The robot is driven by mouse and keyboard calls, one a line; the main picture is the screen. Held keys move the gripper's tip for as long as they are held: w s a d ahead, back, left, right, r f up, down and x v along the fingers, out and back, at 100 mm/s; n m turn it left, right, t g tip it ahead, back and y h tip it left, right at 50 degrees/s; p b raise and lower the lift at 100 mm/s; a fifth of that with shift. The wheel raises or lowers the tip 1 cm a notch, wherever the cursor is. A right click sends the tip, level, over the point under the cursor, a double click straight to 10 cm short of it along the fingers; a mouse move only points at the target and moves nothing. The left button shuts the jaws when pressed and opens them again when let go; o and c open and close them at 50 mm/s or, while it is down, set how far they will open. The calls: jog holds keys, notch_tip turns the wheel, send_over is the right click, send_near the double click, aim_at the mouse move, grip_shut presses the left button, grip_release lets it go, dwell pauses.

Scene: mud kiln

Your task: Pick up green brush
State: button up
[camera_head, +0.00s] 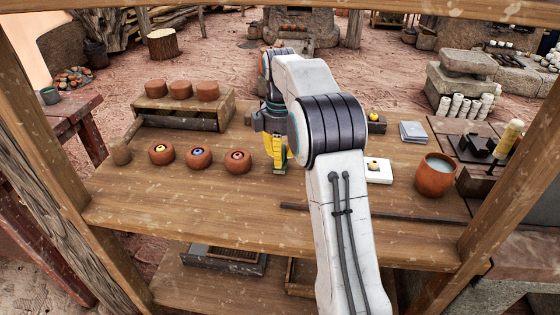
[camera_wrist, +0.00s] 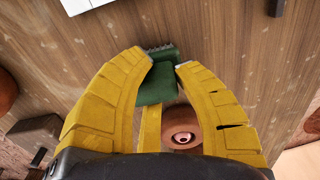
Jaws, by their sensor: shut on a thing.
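The green brush (camera_wrist: 155,88) shows in the wrist view between the tips of my yellow gripper (camera_wrist: 163,68). Its green body lies between the two fingers, with pale bristles at its far end. My gripper is shut on it. In the head view my gripper (camera_head: 275,155) points down at the middle of the wooden table (camera_head: 330,195), right of the row of small clay bowls. The brush is mostly hidden by the fingers there, and I cannot tell whether it touches the table.
Three clay bowls with coloured contents (camera_head: 199,158) stand left of my gripper. A wooden stand (camera_head: 180,110) with three clay pots is behind them. To the right are a white block (camera_head: 379,172), a grey stack (camera_head: 412,132) and a clay pot of liquid (camera_head: 435,176). A dark rod (camera_head: 400,215) lies in front.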

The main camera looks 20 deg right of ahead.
grip_shut()
jog(key=shift+r, duration=0.1)
jog(key=shift+r+p, duration=0.3)
jog(key=shift+r, duration=0.2)
notch_tip(320, 180, up, 4)
jog(key=shift+f+p, duration=0.15)
jog(key=shift+p, duration=0.8)
jog(key=s+d+r+p, duration=0.2)
jog(key=d+r+p, duration=0.2)
jog(key=d, duration=0.7)
notch_tip(320, 180, up, 2)
jog(key=shift+s+r, duration=0.1)
jog(key=shift+s, duration=0.3)
jog(key=shift+d, duration=0.15)
